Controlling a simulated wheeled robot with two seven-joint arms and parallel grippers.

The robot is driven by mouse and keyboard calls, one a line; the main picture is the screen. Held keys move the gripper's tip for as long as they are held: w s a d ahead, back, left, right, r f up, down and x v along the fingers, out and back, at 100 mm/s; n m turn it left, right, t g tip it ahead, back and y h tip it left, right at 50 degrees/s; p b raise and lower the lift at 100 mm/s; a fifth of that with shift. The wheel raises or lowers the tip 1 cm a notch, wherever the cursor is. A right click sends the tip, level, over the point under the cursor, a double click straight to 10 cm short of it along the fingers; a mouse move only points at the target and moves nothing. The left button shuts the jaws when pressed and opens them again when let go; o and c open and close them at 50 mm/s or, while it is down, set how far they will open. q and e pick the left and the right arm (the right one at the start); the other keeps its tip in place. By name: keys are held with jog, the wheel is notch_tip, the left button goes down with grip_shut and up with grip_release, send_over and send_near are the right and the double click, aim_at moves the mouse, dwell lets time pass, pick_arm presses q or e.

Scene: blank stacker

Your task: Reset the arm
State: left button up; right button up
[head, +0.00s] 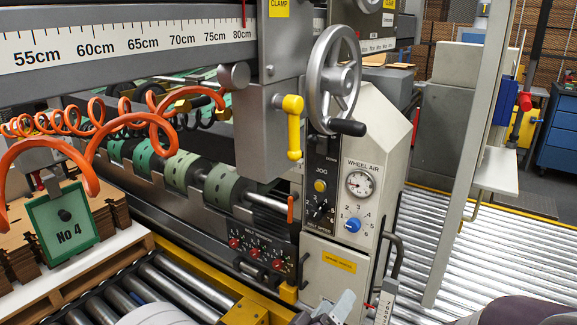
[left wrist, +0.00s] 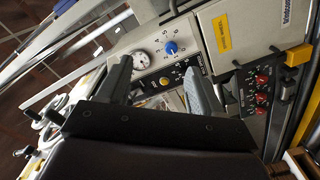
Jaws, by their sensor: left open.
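My left gripper (head: 338,308) shows only in part at the bottom edge of the head view, in front of the machine's control cabinet (head: 340,255). In the left wrist view my left gripper (left wrist: 158,70) has its two grey fingers spread apart with nothing between them. Beyond the fingers are the pressure gauge (left wrist: 141,60), the blue knob (left wrist: 170,48) and the yellow button (left wrist: 164,82) of the panel. I cannot tell how close the fingertips are to the panel. My right gripper is not in view.
A handwheel (head: 333,80) and a yellow-gripped lever (head: 293,125) stick out from the machine. Orange coiled hoses (head: 80,150) hang at left over stacked cardboard and a green "No 4" plate (head: 62,222). Roller conveyors lie at front left and at right (head: 500,260), the right one empty.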

pick_arm(q)
jog(key=s+a+f+m+g+y, duration=0.25)
jog(key=f+m+g, duration=0.2)
jog(key=f, duration=0.45)
jog(key=s+a+r+m+g+y+p, duration=0.2)
jog(key=s+a+r+g+y+p, duration=0.1)
jog(key=s+a+g+y+p, duration=0.35)
jog(key=s+a+r+n+g+p, duration=0.1)
jog(key=s+a+r+p, duration=0.2)
jog(key=a+r+p, duration=0.5)
jog(key=s+a+r+n+g+y+p, duration=0.1)
jog(key=s+a+r+p, duration=0.3)
jog(key=a+r+p, duration=0.4)
notch_tip(320, 180, up, 4)
jog(key=shift+a+f+g, duration=0.1)
jog(key=shift+a+g, duration=0.2)
jog(key=shift+a, duration=0.65)
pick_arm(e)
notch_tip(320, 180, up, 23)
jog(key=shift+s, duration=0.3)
pick_arm(q)
jog(key=shift+n, duration=0.25)
